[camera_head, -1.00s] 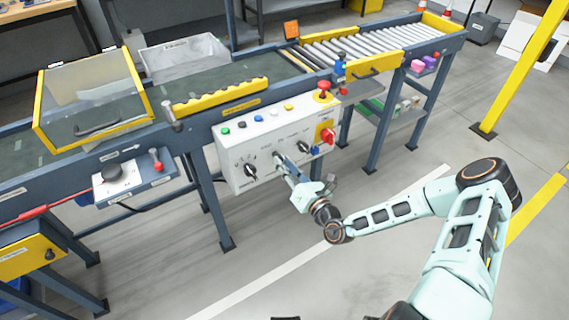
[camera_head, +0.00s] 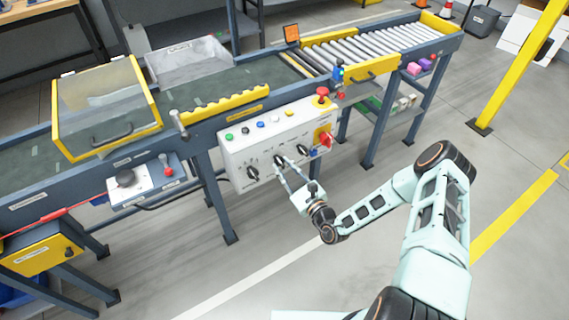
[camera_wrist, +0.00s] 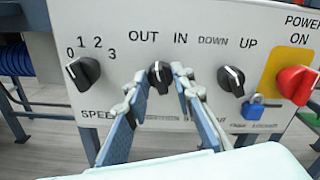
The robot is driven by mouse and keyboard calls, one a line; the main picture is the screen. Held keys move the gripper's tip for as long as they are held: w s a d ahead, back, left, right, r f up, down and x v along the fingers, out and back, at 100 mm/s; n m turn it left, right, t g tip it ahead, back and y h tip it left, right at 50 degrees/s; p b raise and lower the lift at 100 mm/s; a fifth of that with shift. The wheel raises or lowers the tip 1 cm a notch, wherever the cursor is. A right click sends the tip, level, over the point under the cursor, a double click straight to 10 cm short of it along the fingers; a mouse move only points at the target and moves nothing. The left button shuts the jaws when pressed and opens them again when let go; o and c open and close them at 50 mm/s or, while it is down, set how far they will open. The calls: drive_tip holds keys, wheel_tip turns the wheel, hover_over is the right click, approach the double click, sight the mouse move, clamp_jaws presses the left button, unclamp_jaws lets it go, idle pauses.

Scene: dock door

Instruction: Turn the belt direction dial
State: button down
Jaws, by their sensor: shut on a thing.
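The belt direction dial (camera_wrist: 160,77) is a black knob with a white pointer line, between the words OUT and IN on the white control panel (camera_head: 264,128). In the wrist view its pointer stands close to upright. My gripper (camera_wrist: 158,82) has one finger on each side of this dial, and its tips are shut on it. In the head view my gripper (camera_head: 281,165) reaches the lower middle of the panel, and the dial is small there. The finger tips hide part of the dial's sides.
A speed dial (camera_wrist: 83,73) is to the left, and a DOWN/UP dial (camera_wrist: 231,80) is close on the right. A red power switch (camera_wrist: 297,84) and a blue padlock (camera_wrist: 254,107) are further right. A red mushroom button (camera_head: 322,95) tops the panel. Floor before the panel is clear.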

drive_tip(key=shift+n+p, duration=0.45)
drive_tip(key=shift+n, duration=0.75)
drive_tip(key=c, duration=2)
unclamp_jaws()
drive_tip(key=shift+s, duration=0.15)
drive_tip(key=v, duration=1.2)
